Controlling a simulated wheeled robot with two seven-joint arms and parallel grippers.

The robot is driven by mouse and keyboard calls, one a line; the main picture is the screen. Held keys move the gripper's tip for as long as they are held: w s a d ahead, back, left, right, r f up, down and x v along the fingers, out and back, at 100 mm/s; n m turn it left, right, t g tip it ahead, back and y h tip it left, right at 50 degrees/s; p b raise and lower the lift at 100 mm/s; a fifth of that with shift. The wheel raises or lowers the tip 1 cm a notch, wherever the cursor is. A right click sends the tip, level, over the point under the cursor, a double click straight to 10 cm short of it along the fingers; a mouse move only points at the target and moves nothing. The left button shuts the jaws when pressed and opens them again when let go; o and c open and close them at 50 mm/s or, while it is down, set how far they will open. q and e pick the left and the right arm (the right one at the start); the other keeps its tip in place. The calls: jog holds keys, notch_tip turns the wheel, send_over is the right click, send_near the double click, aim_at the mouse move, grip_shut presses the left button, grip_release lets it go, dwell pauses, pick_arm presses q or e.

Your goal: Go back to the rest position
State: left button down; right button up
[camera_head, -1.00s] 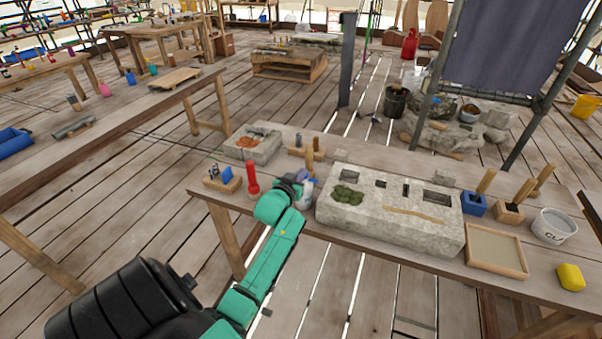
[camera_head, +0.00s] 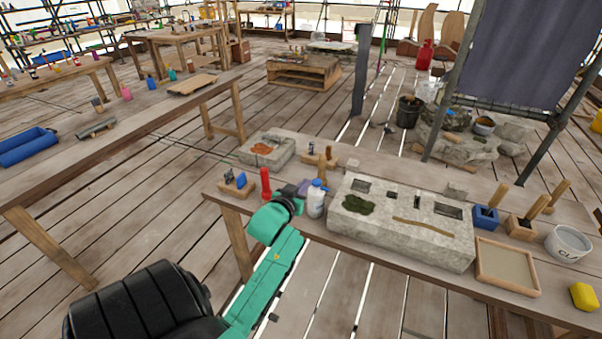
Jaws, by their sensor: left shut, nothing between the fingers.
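My left arm (camera_head: 268,265) is teal and reaches up from the bottom of the head view to the front edge of the stone-work table (camera_head: 385,269). My left gripper (camera_head: 297,197) is at the end of its dark wrist, shut and empty, mostly hidden behind the wrist. It is just left of a white bottle with a blue cap (camera_head: 316,203); I cannot tell whether they touch. A grey-purple item (camera_head: 304,187) shows beside it. The pale stone block (camera_head: 400,232), with several slots and a moss patch (camera_head: 358,205), lies right of the bottle. My right gripper is out of view.
A red bottle (camera_head: 265,185) and a small wooden holder (camera_head: 237,187) stand left of the wrist.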

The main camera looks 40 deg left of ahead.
pick_arm(q)
jog(key=shift+v, duration=1.1)
jog(key=s+d+f+m+g+h+b, duration=0.1)
jog(key=s+d+f+g, duration=0.15)
jog(key=f, duration=0.85)
jog(key=s+d+f+m+g+h+b, duration=0.1)
jog(key=s+d+f+g+h, duration=0.2)
jog(key=f, duration=0.9)
jog(key=s+d+f+m+g, duration=0.15)
jog(key=d+f, duration=0.25)
jog(key=f, duration=0.7)
jog(key=s+d+f+m+g, duration=0.1)
jog(key=s+f+g, duration=0.1)
jog(key=s+f, duration=0.4)
jog(key=s+d+f+g+b, duration=0.1)
jog(key=s+f, duration=0.5)
jog(key=s, duration=0.7)
jog(key=s+d+f+m+g+h+b, duration=0.1)
jog(key=s+d+f+g, duration=0.2)
jog(key=s+f, duration=0.4)
jog(key=s, duration=0.3)
jog(key=shift+m, duration=0.35)
